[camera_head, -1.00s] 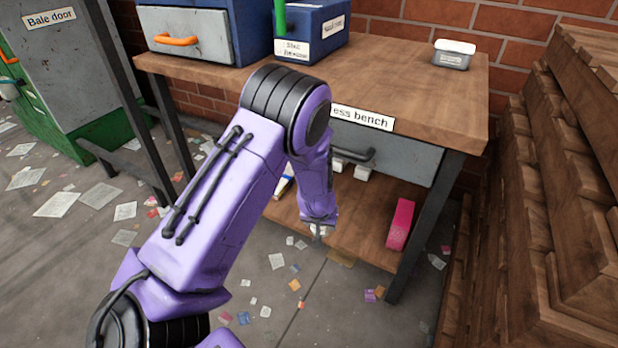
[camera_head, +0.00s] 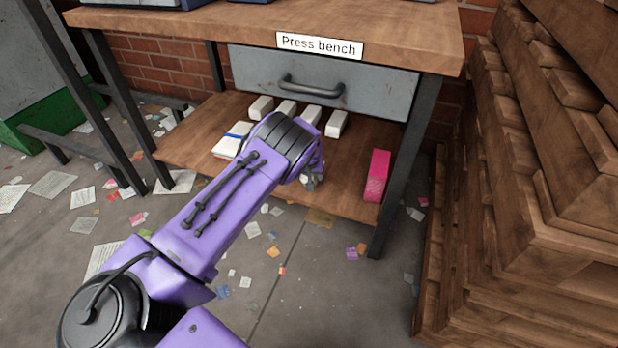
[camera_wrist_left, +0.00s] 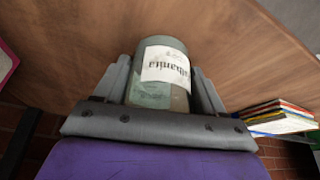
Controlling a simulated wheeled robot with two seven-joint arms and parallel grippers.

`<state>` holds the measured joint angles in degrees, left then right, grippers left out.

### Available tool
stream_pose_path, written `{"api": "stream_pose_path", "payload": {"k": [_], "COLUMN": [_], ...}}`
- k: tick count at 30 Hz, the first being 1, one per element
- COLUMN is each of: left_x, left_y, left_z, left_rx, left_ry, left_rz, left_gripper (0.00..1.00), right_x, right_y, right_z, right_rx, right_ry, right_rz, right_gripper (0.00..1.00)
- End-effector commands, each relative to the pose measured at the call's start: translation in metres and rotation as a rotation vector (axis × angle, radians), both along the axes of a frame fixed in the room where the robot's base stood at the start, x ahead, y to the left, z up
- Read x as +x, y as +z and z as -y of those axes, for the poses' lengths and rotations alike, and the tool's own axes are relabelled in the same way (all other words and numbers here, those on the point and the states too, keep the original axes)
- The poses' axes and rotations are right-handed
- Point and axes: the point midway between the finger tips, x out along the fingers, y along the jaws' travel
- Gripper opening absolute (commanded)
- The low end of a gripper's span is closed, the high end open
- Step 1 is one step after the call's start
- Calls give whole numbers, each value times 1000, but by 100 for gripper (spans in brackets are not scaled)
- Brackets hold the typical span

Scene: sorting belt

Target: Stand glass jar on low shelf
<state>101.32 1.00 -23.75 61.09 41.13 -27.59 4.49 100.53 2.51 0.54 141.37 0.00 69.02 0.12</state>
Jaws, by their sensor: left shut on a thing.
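The low shelf (camera_head: 350,160) is the wooden board under the press bench. My left gripper (camera_head: 311,182) is over its front part, mostly hidden behind my own wrist. In the left wrist view the gripper (camera_wrist_left: 163,85) is shut on the glass jar (camera_wrist_left: 158,98), a greenish see-through jar with a white printed label. The label's text looks upside down in that view, with the wooden board behind the jar. The jar cannot be made out in the head view. I cannot tell whether it touches the shelf. My right gripper is in neither view.
A pink box (camera_head: 376,176) stands at the shelf's right end. A flat white and blue stack (camera_head: 232,140) lies at left, and several small white blocks (camera_head: 337,123) line the back. The grey drawer (camera_head: 320,82) hangs above. Stacked wood (camera_head: 520,170) stands at right.

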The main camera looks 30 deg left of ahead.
Motion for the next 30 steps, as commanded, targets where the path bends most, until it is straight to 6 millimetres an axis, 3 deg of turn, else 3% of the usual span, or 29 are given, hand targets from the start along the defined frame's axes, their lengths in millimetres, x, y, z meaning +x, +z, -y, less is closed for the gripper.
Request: {"api": "stream_pose_path", "payload": {"k": [9,10,12,21,30], "left_x": [1,0,0,1,-17], "left_y": [-3,-2,-2,2,58], "left_z": [0,0,0,0,9], "left_rx": [0,0,1,1,0], "left_ry": [0,0,0,0,1], "left_rz": [2,2,2,3,3], "left_gripper": [30,76,95,95,95], "right_x": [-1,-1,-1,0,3], "right_y": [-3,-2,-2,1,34], "right_z": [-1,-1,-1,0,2], "right_rx": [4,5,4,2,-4], "right_ry": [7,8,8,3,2], "right_rz": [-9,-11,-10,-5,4], "right_gripper": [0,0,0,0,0]}}
